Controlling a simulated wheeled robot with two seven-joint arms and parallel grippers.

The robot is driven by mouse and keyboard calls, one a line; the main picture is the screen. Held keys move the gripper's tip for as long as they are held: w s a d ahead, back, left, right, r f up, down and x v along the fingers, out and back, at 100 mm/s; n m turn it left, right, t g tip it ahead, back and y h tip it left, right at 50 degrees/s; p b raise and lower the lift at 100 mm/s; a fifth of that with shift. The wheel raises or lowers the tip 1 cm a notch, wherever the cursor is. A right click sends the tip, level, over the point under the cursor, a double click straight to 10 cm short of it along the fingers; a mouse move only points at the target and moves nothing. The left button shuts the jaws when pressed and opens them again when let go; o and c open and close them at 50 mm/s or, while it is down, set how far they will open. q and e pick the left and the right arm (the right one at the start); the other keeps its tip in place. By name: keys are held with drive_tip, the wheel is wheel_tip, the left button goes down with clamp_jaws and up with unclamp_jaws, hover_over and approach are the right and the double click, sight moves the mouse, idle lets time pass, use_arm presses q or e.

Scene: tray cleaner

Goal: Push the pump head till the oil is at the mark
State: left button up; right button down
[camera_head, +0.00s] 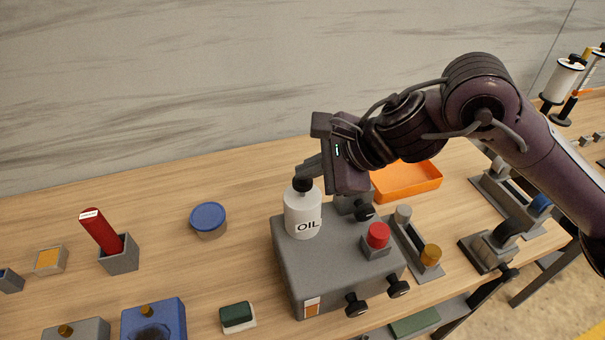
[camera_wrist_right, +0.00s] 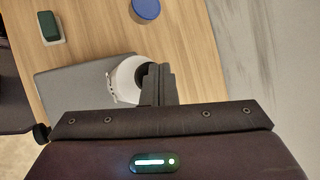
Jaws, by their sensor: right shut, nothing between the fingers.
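A white bottle labelled OIL (camera_head: 303,217) stands upright on top of a grey machine box (camera_head: 285,265). Its black pump head (camera_head: 303,184) is at the top. My right gripper (camera_head: 305,167) is shut and empty, its fingertips just above or against the pump head; I cannot tell if they touch. In the right wrist view the fingers (camera_wrist_right: 158,82) partly cover the dark pump head, with the white bottle (camera_wrist_right: 124,80) beside them. A small window (camera_head: 312,307) on the box's front shows orange below white; a mark is too small to make out. My left gripper is not in view.
The box carries a red button (camera_head: 378,236) and black knobs (camera_head: 357,304). An orange tray (camera_head: 408,181) lies behind my right wrist. A blue-lidded tub (camera_head: 208,219) and a red-handled tool in a grey holder (camera_head: 119,254) stand left. Wood between them is clear.

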sight(310, 182)
drive_tip(key=shift+r, duration=0.75)
drive_tip(key=shift+p, duration=0.3)
drive_tip(key=shift+r+p, duration=1.35)
drive_tip(key=shift+r, duration=1.2)
drive_tip(key=shift+f, duration=0.1)
